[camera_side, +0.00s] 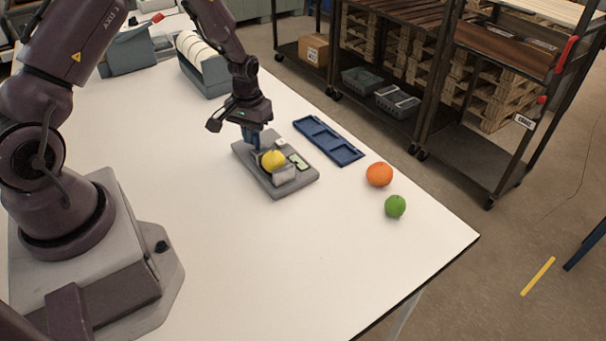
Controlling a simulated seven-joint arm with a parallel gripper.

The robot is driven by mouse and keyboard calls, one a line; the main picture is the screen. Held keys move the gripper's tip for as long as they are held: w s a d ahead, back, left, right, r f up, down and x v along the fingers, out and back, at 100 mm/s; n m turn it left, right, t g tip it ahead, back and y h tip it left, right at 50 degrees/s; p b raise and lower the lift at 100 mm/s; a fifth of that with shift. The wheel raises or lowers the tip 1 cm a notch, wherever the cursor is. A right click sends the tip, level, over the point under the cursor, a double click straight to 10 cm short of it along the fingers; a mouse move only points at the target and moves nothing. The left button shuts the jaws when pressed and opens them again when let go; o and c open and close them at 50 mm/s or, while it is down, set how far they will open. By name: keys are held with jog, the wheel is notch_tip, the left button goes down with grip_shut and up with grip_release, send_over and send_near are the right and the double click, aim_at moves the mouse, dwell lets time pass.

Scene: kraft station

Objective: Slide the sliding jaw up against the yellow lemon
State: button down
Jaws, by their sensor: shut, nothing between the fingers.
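The yellow lemon (273,160) sits on a grey fixture plate (247,162) near the middle of the white table. A light grey block (285,176) stands on the near side of the lemon. Another grey upright piece (255,158) shows just behind and left of the lemon, partly hidden; I cannot tell for sure which of the two is the sliding jaw. My gripper (252,148) points down over the far left part of the fixture, behind the lemon. Its blue fingers are shut with nothing between them. Whether they touch the grey piece is too small to tell.
A blue tray (318,133) with compartments lies behind the fixture to the right. An orange (379,174) and a green lime (395,206) rest near the right table edge. A grey rack (205,72) stands at the back. The front of the white table (270,260) is clear.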

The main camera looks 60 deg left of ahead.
jog(key=shift+d, duration=0.7)
dwell(0.4)
jog(key=shift+a, duration=0.4)
jog(key=shift+r, duration=0.15)
notch_tip(320, 180, up, 7)
dwell(0.7)
